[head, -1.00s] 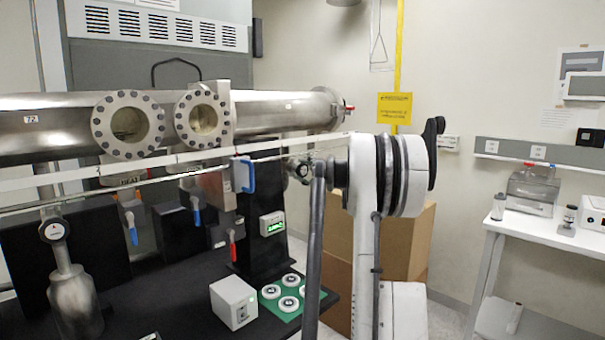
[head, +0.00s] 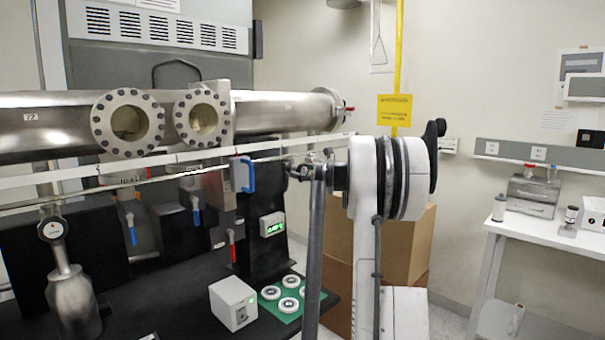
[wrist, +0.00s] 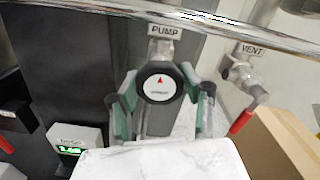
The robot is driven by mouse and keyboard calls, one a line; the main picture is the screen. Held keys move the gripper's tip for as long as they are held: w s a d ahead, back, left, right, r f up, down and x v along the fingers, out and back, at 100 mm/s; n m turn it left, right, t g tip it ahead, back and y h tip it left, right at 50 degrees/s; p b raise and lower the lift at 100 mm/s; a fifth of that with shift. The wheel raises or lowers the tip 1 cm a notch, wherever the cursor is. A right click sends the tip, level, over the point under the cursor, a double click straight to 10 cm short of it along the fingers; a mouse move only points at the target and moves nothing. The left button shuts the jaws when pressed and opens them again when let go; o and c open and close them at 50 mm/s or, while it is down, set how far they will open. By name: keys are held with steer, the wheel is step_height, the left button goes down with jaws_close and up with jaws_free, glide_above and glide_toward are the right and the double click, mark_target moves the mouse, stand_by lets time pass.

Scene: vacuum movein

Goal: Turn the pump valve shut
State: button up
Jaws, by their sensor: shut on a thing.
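In the head view, my gripper (head: 310,168) is at the end of my arm, small and partly hidden. I cannot make out the knob clearly there.
A vent valve (wrist: 247,75) with a red handle is close to the right of my gripper. A steel rod (wrist: 215,28) crosses above. A green-lit display (wrist: 72,145) is at lower left. Cardboard boxes (head: 410,245) stand behind my arm.

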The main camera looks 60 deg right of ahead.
steer(key=shift+m, duration=0.7)
steer(key=o, duration=1.2)
steer(key=shift+s, duration=0.1)
steer(key=s, duration=0.4)
steer(key=s+a, duration=0.1)
steer(key=s, duration=0.2)
steer(key=s+a, duration=0.1)
steer(key=s, duration=0.3)
steer(key=shift+s, duration=0.35)
